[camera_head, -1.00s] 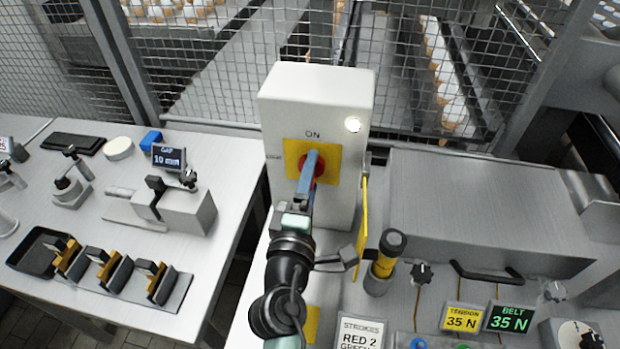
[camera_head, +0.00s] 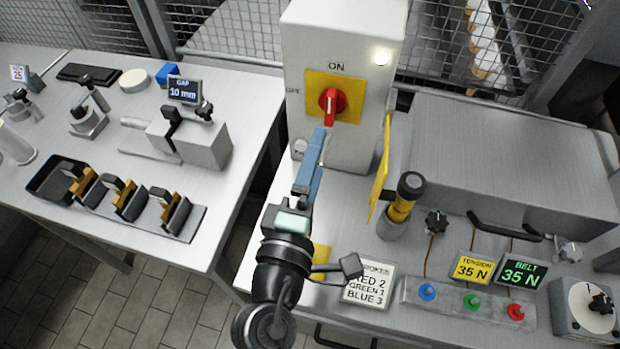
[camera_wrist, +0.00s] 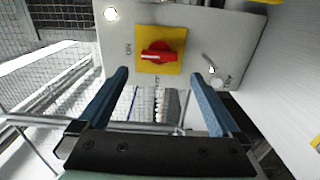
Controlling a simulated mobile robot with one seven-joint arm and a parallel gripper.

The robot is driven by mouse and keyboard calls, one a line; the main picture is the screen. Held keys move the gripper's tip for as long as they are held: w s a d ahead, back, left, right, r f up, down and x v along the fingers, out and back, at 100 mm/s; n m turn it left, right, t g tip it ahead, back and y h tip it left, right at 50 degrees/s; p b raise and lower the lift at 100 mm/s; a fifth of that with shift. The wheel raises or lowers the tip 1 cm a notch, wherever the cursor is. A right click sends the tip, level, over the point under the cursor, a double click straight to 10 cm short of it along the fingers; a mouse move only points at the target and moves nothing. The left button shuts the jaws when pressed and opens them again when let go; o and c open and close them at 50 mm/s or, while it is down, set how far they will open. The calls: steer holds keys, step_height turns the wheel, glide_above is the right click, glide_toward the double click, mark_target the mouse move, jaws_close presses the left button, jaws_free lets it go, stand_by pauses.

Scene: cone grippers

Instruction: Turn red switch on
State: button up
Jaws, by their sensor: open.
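The red switch (camera_head: 332,104) is a rotary knob on a yellow plate (camera_head: 358,84) on the front of a pale box (camera_head: 305,45). "ON" is printed above it and "OFF" to its left. Its handle stands vertical, in line with ON. The wrist view shows the red switch (camera_wrist: 162,57) with its handle lying along the line to the ON mark, a pale stripe on the ON side. My gripper (camera_head: 318,136) is just below and in front of the knob, apart from it. In the wrist view my gripper (camera_wrist: 160,76) is open, with nothing between the blue fingers.
A white lamp (camera_head: 381,57) is lit on the box. A yellow panel (camera_head: 381,170) sticks out at the box's right, beside a yellow-black cylinder (camera_head: 403,197). A strokes sign (camera_head: 368,285) and coloured buttons (camera_head: 472,301) are in front. Another table (camera_head: 95,140) stands left.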

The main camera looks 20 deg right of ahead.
steer(key=shift+v, duration=1.45)
steer(key=w+a+r+m+t+y+p, duration=0.1)
steer(key=w+r+m+t+p, duration=0.15)
steer(key=r, duration=0.65)
steer(key=w+a+r+m+t+y+p, duration=0.1)
steer(key=w+a+r+m, duration=0.15)
steer(key=r, duration=0.75)
steer(key=w+r+m+t+y+p, duration=0.1)
steer(key=w+r+m+t+p, duration=0.15)
steer(key=r, duration=0.65)
steer(key=s+a+r+m+t+y, duration=0.1)
steer(key=s+a+r+t+y, duration=0.1)
steer(key=r, duration=0.6)
steer(key=s+a+r+m+t+y+p, duration=0.1)
steer(key=s+a+r+t+y, duration=0.1)
steer(key=r, duration=0.6)
steer(key=s+a+r+m+t+y+p, duration=0.1)
steer(key=s+a+r+t+y, duration=0.1)
steer(key=r, duration=0.6)
steer(key=s+y, duration=0.1)
steer(key=s, duration=0.1)
steer(key=shift+s, duration=0.35)
steer(key=shift+r+m, duration=0.1)
steer(key=shift+m, duration=0.15)
